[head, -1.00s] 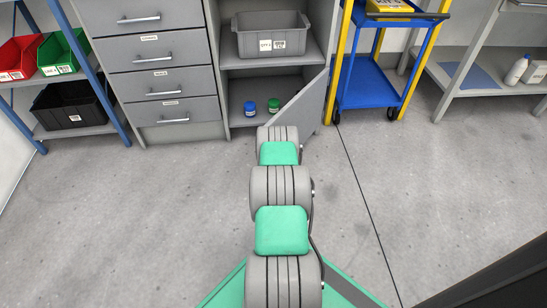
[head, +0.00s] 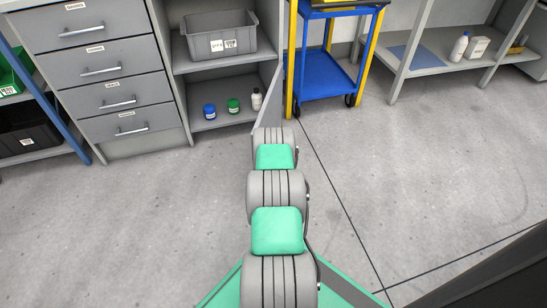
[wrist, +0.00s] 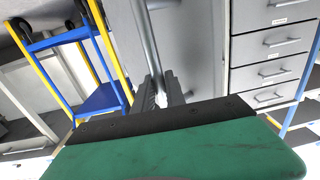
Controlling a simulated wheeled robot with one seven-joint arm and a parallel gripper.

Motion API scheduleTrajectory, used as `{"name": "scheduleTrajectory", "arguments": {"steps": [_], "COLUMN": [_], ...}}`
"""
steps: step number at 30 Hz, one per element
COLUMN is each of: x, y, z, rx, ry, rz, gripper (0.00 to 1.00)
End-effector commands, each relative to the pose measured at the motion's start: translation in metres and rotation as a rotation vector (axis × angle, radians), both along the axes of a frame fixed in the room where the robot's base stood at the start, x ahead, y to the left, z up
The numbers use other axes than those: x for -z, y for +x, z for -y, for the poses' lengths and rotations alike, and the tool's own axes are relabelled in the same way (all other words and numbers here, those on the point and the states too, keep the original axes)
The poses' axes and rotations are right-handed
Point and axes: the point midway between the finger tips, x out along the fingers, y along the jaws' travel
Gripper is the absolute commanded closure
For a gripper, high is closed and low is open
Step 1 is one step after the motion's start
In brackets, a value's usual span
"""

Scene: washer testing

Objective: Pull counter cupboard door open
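The grey cupboard door (head: 267,98) stands well open in the head view, seen nearly edge-on at the right side of the cupboard. Its inside shelves are exposed. In the wrist view the door panel (wrist: 190,45) fills the upper middle, with a long grey bar handle (wrist: 147,40) running down it. My gripper (wrist: 160,92) has its two dark fingers on either side of the handle's near end and appears shut on it. In the head view my arm hides the gripper and the handle.
A grey bin (head: 219,38) stands on the upper shelf. A blue jar (head: 209,111), a green jar (head: 233,106) and a white bottle (head: 256,100) stand on the lower shelf. A blue and yellow trolley (head: 322,78) is close right of the door. The floor in front is clear.

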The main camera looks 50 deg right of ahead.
Motion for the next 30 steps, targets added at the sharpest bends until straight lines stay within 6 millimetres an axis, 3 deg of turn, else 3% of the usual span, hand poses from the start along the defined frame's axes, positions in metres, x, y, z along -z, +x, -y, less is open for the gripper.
{"name": "scheduleTrajectory", "arguments": {"steps": [7,16,20,24,30], "x": [0.0,-0.001,-0.004,-0.005,-0.002], "y": [-0.001,-0.005,-0.022,-0.05,-0.059], "z": [0.001,0.0,-0.009,-0.027,-0.033], "rx": [0.002,0.004,0.006,0.008,0.004], "ry": [0.0,0.002,0.005,0.003,-0.001], "rz": [0.0,-0.001,-0.003,-0.001,0.0], "gripper": [0.64,0.64,0.64,0.64,0.64]}}
